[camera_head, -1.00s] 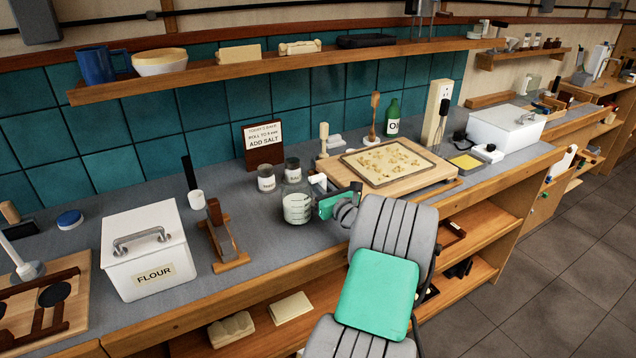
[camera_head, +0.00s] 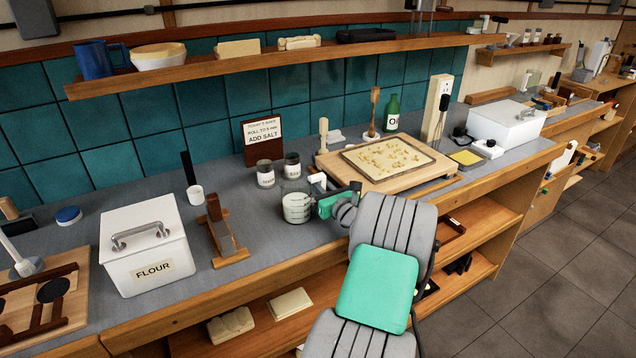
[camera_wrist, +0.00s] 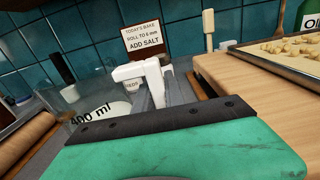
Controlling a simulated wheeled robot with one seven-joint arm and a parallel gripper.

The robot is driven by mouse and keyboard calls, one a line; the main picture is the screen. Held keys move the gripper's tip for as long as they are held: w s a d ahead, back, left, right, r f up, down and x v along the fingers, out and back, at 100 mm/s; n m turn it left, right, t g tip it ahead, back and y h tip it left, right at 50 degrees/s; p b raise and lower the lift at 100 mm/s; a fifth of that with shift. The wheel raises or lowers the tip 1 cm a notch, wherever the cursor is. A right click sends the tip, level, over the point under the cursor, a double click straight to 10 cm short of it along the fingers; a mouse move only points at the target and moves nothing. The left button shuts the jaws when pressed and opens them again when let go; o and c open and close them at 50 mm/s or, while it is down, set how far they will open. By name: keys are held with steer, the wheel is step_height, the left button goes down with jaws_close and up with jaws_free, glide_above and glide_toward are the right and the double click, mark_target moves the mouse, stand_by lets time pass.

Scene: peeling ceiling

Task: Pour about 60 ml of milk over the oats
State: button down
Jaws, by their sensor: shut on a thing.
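A clear glass beaker (camera_head: 297,208) holds white milk and looks upright, over the grey counter left of my gripper. It also shows at the left of the wrist view, with a "400 ml" mark (camera_wrist: 90,115). My green gripper (camera_head: 317,182) comes in from the right and is shut on the beaker's right side. The exact contact is hard to see, and I cannot tell whether the beaker is clear of the counter. Pale tan pieces (camera_head: 388,155) lie on a tray on the wooden board; I cannot tell whether they are oats.
Two labelled jars (camera_head: 265,174) stand just behind the beaker. A wooden board (camera_head: 370,183) bears the tray to the right. A white flour box (camera_head: 147,248) and a wooden stand (camera_head: 222,235) are at left. A green bottle (camera_head: 392,115) stands behind the board. A shelf runs overhead.

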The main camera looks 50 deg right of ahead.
steer(key=c, duration=1.3)
jaws_free()
steer(key=shift+s, duration=0.15)
steer(key=shift+p+v, duration=0.5)
steer(key=shift+v, duration=3.95)
steer(key=shift+r, duration=0.1)
